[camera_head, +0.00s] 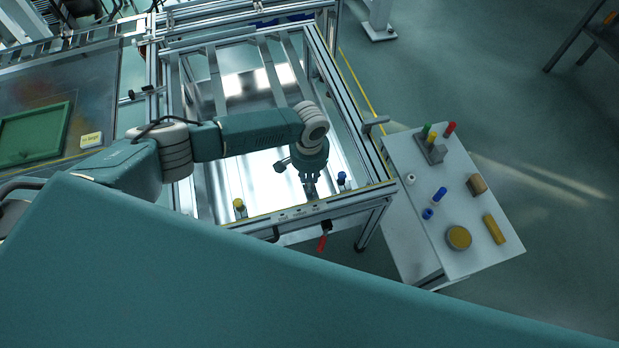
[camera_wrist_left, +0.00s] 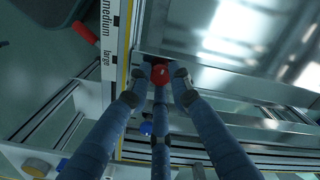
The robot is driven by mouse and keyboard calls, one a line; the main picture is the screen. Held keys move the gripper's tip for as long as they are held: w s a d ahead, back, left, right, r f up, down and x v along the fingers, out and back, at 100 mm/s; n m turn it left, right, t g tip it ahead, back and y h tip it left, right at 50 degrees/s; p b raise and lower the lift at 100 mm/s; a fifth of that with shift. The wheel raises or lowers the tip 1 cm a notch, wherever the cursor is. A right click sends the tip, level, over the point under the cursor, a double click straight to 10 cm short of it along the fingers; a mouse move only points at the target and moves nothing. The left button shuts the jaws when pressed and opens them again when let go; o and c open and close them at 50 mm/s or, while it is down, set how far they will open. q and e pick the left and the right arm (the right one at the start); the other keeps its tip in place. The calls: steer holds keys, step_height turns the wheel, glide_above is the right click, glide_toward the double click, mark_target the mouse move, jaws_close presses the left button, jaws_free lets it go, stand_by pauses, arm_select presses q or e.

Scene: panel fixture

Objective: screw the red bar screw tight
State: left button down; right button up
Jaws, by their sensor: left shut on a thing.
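The red bar screw (camera_wrist_left: 160,75) shows as a red head between the fingertips of my left gripper in the left wrist view, beside the rail with the printed size scale. My left gripper (camera_wrist_left: 159,82) is shut on it, with long bluish fingers reaching up from the bottom of the picture. In the head view, my left gripper (camera_head: 311,190) points down at the near rail of the metal frame and hides the screw. How deep the screw sits cannot be seen. My right gripper is in neither view.
A yellow knob (camera_head: 239,205) and a blue knob (camera_head: 342,179) stand on the frame. A red-handled clamp (camera_head: 322,242) hangs at the near rail (camera_head: 283,213). A side table (camera_head: 410,215) holds colored pegs and blocks. A green tray (camera_head: 35,135) lies at left.

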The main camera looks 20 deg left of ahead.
arm_select(q)
steer(key=m, duration=0.3)
steer(key=shift+m, duration=0.4)
steer(key=m, duration=0.9)
steer(key=m+b, duration=0.1)
steer(key=m, duration=0.3)
steer(key=shift+m, duration=0.3)
steer(key=m, duration=0.4)
steer(key=shift+w+m+b, duration=0.1)
steer(key=shift+m+b, duration=0.2)
steer(key=shift+b, duration=0.05)
steer(key=m, duration=0.3)
steer(key=shift+b, duration=0.4)
steer(key=m+b, duration=0.1)
steer(key=m, duration=0.3)
steer(key=shift+w+r+m+b, duration=0.15)
steer(key=shift+m+b, duration=0.45)
steer(key=shift+m, duration=1.7)
